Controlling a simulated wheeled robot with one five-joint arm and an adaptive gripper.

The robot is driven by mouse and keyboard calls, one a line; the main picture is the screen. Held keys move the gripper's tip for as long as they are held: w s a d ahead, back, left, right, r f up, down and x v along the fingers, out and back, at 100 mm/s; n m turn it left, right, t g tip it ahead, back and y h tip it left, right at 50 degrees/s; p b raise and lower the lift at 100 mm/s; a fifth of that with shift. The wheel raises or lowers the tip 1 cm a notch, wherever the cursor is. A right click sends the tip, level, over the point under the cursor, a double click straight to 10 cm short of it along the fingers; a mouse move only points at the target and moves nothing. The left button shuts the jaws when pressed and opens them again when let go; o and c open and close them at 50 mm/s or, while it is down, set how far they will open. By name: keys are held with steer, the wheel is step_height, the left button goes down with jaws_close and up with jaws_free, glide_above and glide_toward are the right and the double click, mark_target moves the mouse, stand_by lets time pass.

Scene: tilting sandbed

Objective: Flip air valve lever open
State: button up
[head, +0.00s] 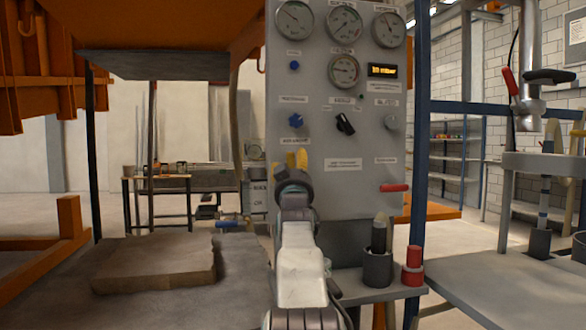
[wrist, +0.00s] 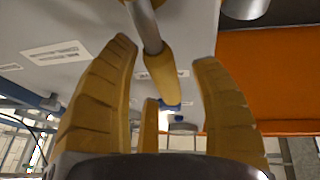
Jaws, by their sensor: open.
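In the wrist view, a lever with a metal stem and a yellow grip (wrist: 158,75) reaches in from the top between the fingers of my gripper (wrist: 165,65). The yellow fingers are spread apart on either side of the grip, with a visible gap on the right. I cannot tell whether any finger touches it. In the head view, my gripper (head: 297,160) is in front of the lower left part of the grey control panel (head: 345,215). My arm and gripper hide that part of the panel, and I cannot make out the lever there.
The panel carries gauges (head: 344,70), a black knob (head: 345,123), blue knobs (head: 296,121) and a red handle (head: 394,188). Below it stand a dark cup (head: 377,268) and a red cylinder (head: 412,265). A brown slab (head: 155,265) lies on the left.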

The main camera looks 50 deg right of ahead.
steer(key=shift+a, duration=0.15)
steer(key=v, duration=1.1)
steer(key=shift+s+a+f, duration=0.2)
steer(key=shift+s+f, duration=0.05)
steer(key=shift+s, duration=0.05)
stand_by(0.9)
